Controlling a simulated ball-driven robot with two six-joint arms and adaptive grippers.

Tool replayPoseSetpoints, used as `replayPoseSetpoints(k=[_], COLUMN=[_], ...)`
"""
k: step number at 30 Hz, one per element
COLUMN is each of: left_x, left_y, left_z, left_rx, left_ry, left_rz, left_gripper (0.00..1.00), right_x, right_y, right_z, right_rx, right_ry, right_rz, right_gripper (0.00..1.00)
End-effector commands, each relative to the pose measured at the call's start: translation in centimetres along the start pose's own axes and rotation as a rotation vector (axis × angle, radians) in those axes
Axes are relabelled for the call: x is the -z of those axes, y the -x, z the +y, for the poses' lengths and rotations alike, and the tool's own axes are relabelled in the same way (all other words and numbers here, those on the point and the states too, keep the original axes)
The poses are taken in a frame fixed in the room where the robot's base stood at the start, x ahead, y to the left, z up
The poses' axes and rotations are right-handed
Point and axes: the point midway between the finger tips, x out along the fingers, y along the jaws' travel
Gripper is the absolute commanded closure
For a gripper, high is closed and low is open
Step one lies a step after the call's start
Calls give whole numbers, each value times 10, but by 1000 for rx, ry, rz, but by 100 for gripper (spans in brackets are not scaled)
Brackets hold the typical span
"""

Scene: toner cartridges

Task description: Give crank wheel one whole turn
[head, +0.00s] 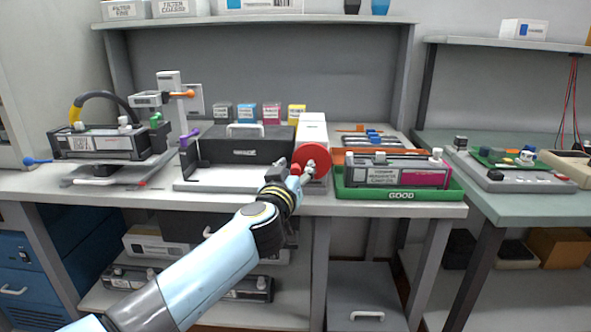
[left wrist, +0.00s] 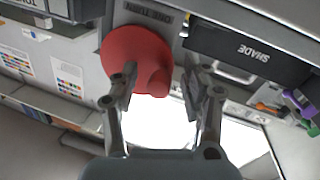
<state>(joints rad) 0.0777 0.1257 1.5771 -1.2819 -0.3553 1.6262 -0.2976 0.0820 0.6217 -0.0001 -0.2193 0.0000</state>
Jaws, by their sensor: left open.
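The crank wheel (head: 299,155) is a red disc on the front of a white-topped machine, partly hidden behind my left gripper (head: 306,170). In the left wrist view the red wheel (left wrist: 118,48) has a red knob (left wrist: 156,80) standing out from it. My left gripper (left wrist: 161,72) is open there, one finger on each side of the knob; the left finger overlaps the wheel in the picture. I cannot tell whether either finger touches the knob. A grey plate above the wheel reads "ONE TURN" (left wrist: 150,13), upside down. My right gripper does not show.
A green "GOOD" tray (head: 402,193) with a cartridge (head: 385,172) stands close on the right. A stand with another cartridge (head: 95,144) is at the left. The bench's front edge lies below my gripper.

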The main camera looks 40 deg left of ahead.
Motion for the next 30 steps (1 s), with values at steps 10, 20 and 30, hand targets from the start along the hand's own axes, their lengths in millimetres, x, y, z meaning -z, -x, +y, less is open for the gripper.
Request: replayPoseSetpoints(k=[10,20,30], left_x=[0,1,2], left_y=[0,0,0], left_z=[0,1,2], left_rx=[-1,-3,-5], left_ry=[1,1,-4], left_rz=[0,1,1], left_gripper=[82,100,100], right_x=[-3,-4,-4], right_y=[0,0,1], right_z=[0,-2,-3], right_rx=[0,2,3], right_ry=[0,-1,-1], right_rz=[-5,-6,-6], right_gripper=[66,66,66])
